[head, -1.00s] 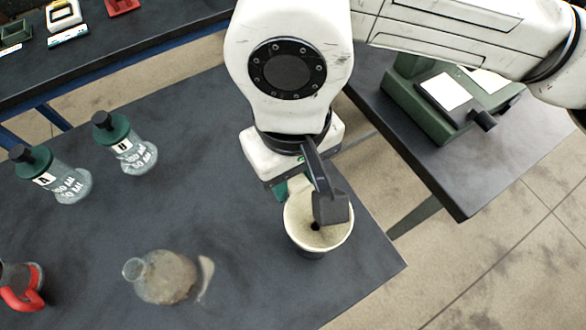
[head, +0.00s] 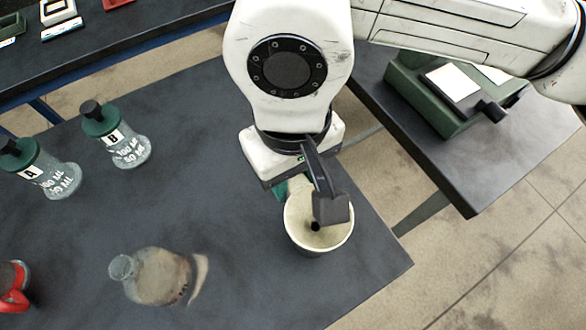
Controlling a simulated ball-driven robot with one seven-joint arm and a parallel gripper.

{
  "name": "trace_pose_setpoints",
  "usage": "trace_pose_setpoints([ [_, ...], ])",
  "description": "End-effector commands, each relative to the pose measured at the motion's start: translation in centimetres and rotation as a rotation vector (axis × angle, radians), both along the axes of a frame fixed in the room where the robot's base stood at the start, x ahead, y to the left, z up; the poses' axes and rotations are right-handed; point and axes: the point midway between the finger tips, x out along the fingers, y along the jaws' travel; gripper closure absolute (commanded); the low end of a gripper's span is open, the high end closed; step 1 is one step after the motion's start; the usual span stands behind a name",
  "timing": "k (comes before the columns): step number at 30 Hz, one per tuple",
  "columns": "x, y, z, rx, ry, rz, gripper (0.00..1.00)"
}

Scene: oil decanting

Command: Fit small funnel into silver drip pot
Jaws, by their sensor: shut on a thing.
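The small funnel (head: 294,236) is a cream cone with a dark hole at its bottom. It is upright, mouth up, over the right part of the dark table. My gripper (head: 328,208) is shut on its wall, with one dark finger inside the mouth. The other finger is mostly hidden. The funnel's spout is hidden below, and I cannot tell its exact height above the table. A rounded, shiny vessel (head: 158,278), which looks like the silver drip pot, is at the lower left, apart from the funnel. Its narrow neck points left and a curved strip shows on its right.
Bottle A (head: 55,178) and bottle B (head: 130,150), with green caps, stand at the left. A red-handled vessel (head: 14,290) is cut off at the left edge. A green device (head: 440,115) sits on the right table. The dark table (head: 215,200) is clear between pot and funnel.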

Motion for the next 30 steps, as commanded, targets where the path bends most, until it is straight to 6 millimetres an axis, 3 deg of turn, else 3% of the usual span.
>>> trace_pose_setpoints([
  [4, 0.0, 0.0, 0.0, 0.000, 0.000, 0.000, 0.94],
  [5, 0.0, 0.0, 0.0, 0.000, 0.000, 0.000, 0.63],
  [14, 0.0, 0.0, 0.1, 0.000, 0.000, 0.000, 0.34],
  [23, 0.0, 0.0, 0.3, 0.001, -0.001, 0.000, 0.34],
  [30, 0.2, 0.0, 3.6, 0.001, -0.004, -0.001, 0.34],
])
